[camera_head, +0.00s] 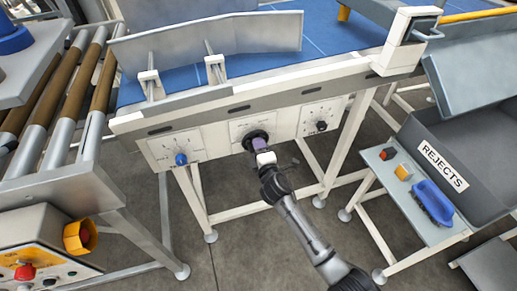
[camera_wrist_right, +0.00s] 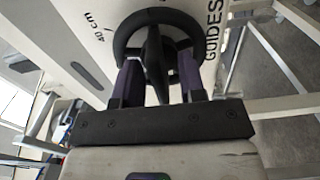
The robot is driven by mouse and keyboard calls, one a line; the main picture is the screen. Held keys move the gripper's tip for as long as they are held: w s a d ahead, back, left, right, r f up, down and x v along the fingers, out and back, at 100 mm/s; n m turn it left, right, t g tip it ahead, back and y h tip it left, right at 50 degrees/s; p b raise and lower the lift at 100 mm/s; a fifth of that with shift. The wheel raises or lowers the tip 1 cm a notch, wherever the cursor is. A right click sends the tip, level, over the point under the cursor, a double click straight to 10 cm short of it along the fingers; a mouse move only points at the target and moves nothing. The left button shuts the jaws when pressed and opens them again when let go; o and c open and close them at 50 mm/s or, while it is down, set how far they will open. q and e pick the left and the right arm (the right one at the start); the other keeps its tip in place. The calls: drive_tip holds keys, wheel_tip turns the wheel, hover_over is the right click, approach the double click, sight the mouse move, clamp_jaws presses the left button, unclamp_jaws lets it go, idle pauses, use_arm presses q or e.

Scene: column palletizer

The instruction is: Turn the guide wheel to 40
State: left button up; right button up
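The black guide wheel (camera_head: 255,138) is on the middle panel at the front of the conveyor. My right gripper (camera_head: 260,146) is at the wheel and covers part of it. The two purple-padded fingers of the gripper (camera_wrist_right: 159,72) stand apart at the wheel's near rim. A dark spoke lies between them, with gaps on both sides. The wheel's setting cannot be read. My left gripper is out of view.
A blue knob (camera_head: 181,159) and a black knob (camera_head: 321,126) are on the panels either side. A side table (camera_head: 431,234) with a blue brush and the grey rejects bin (camera_head: 470,150) stand right. A roller conveyor (camera_head: 60,110) and a control box (camera_head: 45,250) stand left.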

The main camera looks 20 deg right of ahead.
drive_tip(key=shift+c, duration=0.5)
clamp_jaws()
drive_tip(key=shift+m, duration=0.3)
